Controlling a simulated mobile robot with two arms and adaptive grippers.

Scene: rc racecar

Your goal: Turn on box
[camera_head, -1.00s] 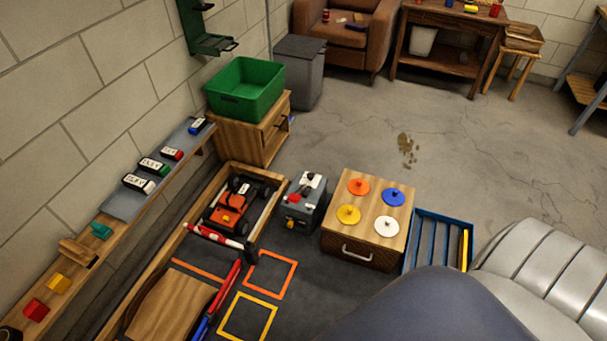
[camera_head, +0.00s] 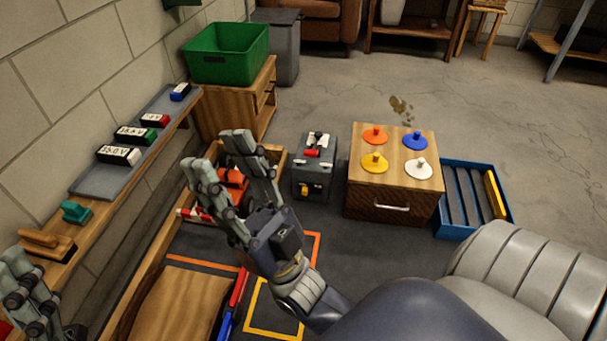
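A dark grey box (camera_head: 314,183) stands on the floor left of the wooden cabinet. Its top carries a red part, white pieces and black parts. A yellow-orange part shows low on its front. My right gripper (camera_head: 216,152) is open and empty, with its fingers apart and pointing up and away, left of the box and apart from it. It hides part of the orange racecar (camera_head: 230,178) in the wooden-walled area. My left gripper (camera_head: 28,290) is at the lower left edge, partly cut off; its opening is unclear.
A wooden cabinet (camera_head: 372,200) with several coloured knobbed discs stands right of the box, with a blue tray (camera_head: 457,232) beside it. A wall shelf (camera_head: 92,187) holds several battery packs. A green bin (camera_head: 226,66) is behind.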

